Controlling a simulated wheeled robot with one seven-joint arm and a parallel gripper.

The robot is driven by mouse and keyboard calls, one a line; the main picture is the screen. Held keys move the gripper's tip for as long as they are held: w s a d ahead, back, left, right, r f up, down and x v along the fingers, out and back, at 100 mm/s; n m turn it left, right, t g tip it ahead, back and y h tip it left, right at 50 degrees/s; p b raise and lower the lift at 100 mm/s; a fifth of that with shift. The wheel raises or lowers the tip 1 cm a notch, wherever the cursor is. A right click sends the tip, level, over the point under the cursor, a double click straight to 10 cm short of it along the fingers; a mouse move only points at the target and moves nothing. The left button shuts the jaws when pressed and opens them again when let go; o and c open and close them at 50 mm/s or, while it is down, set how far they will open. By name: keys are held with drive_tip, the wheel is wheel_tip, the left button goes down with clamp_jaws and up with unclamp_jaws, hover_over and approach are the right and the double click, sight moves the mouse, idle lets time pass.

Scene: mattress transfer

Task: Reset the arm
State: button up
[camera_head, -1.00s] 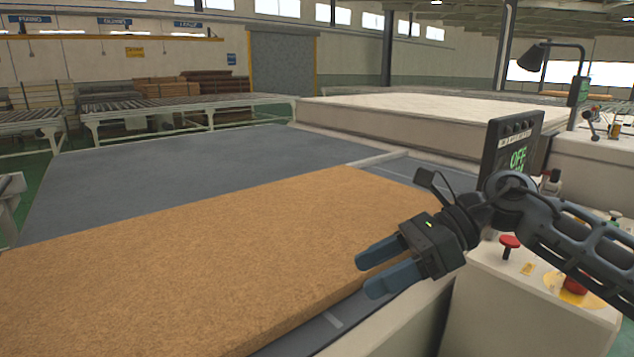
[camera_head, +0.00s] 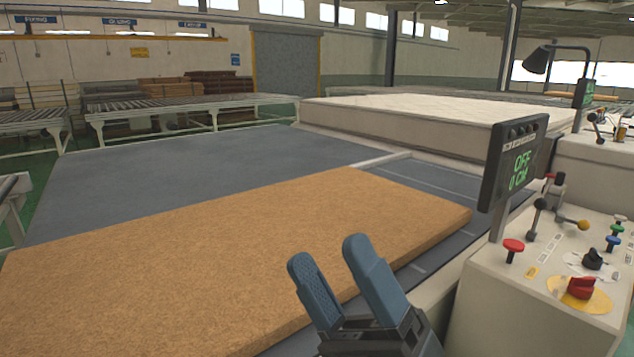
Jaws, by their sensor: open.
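My gripper (camera_head: 331,268) is at the bottom centre of the head view, with its two blue-grey fingers apart and pointing up. Nothing is between the fingers. It shows in front of the near edge of a brown fibre mattress slab (camera_head: 230,235); I cannot tell how far above it the fingers are. The rest of my arm is out of view below.
The slab lies on a grey table (camera_head: 190,170). A control panel (camera_head: 535,290) with a red mushroom button (camera_head: 513,246), a red knob (camera_head: 581,288) and levers stands at the right. Its screen (camera_head: 518,160) reads OFF, 0 CM. A white mattress (camera_head: 430,112) lies behind.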

drive_tip(key=s+d+f+m+t+h, duration=0.3)
drive_tip(key=s+d+f+m+h, duration=0.3)
drive_tip(key=m+h, duration=0.6)
drive_tip(key=s+d+f+m+t+h, duration=0.35)
drive_tip(key=s+f+m+h, duration=0.4)
drive_tip(key=m+h, duration=0.5)
drive_tip(key=s+d+f+m+g, duration=0.2)
drive_tip(key=s+d+f+g, duration=0.2)
drive_tip(key=s, duration=0.4)
drive_tip(key=s+d+f+m+g, duration=0.3)
drive_tip(key=s+d, duration=0.3)
drive_tip(key=s, duration=0.2)
drive_tip(key=shift+s+d+f+g+y+p, duration=0.15)
drive_tip(key=shift+s+f+g+y+p, duration=0.1)
drive_tip(key=shift+f+g+y+p, duration=0.15)
drive_tip(key=shift+c, duration=0.5)
